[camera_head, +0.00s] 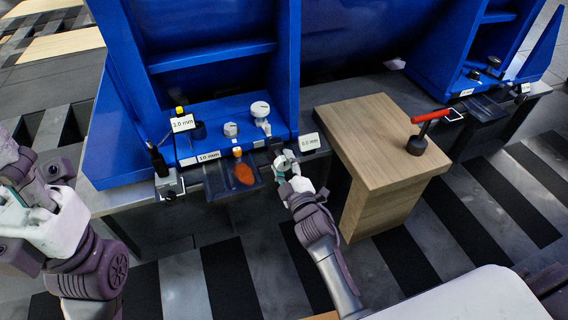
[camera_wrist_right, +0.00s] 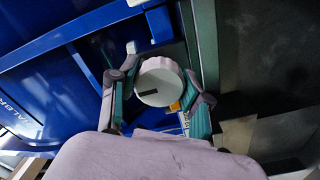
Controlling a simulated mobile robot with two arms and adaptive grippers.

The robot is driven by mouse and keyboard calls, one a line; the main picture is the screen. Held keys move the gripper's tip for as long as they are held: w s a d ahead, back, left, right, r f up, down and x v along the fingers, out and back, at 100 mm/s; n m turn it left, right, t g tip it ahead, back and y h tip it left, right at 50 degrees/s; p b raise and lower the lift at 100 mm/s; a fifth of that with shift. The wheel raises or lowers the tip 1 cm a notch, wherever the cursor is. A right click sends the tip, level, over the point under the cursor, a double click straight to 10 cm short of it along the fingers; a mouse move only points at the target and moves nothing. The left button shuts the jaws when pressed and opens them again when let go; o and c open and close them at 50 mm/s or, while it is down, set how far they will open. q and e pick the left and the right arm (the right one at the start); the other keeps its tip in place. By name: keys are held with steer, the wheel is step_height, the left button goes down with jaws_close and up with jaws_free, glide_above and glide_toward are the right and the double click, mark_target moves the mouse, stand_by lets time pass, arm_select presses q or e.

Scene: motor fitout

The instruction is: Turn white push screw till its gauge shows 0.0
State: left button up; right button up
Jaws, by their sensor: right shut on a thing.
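The white push screw's round knob (camera_wrist_right: 160,85) shows in the right wrist view, with a dark mark on its face pointing left. My right gripper (camera_wrist_right: 160,92) has its fingers on both sides of the knob and is shut on it. In the head view my right gripper (camera_head: 284,161) is at the front edge of the blue motor foot and mostly hides the knob. A white gauge label (camera_head: 310,142) right beside it appears to read 0.0 mm. My left gripper (camera_head: 22,178) is at the far left, away from the motor; its jaw state is unclear.
Other gauge labels read about 1.0 mm (camera_head: 207,157) and 3.0 mm (camera_head: 182,123). White dials (camera_head: 260,109) stand on the blue foot (camera_head: 215,115). A wooden block (camera_head: 375,145) right of my gripper bears a red-handled tool (camera_head: 428,116). An orange patch (camera_head: 244,174) lies left of my gripper.

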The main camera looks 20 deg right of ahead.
steer(key=o, duration=1.2)
steer(key=shift+c, duration=0.2)
steer(key=shift+s, duration=0.1)
steer(key=s, duration=1.2)
steer(key=shift+d, duration=0.25)
